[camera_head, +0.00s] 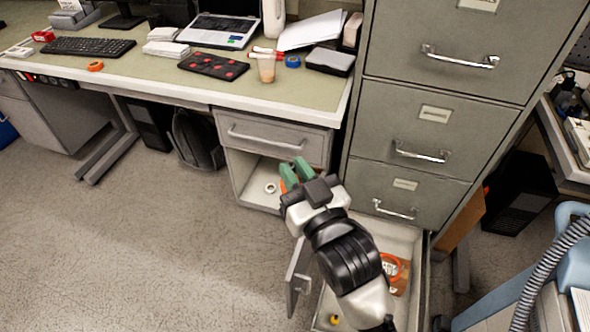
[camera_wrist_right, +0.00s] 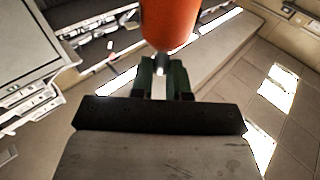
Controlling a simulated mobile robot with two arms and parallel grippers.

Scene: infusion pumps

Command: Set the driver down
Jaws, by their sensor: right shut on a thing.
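My right gripper (camera_head: 297,173) has green fingers and is in front of the desk's open lower compartment, left of the filing cabinet. The driver's orange body (camera_head: 288,178) shows only in part there, beside the green fingers. In the right wrist view the driver (camera_wrist_right: 168,22) is large and orange, with its narrow grey end between the green fingers of the right gripper (camera_wrist_right: 160,80), which is shut on it. The upper part of the driver is cut off by the frame edge. My left gripper is out of view.
A white roll (camera_head: 270,188) lies in the desk compartment. The desk top (camera_head: 140,75) carries a keyboard, a laptop and a cup. The carpet (camera_head: 170,240) at left is clear.

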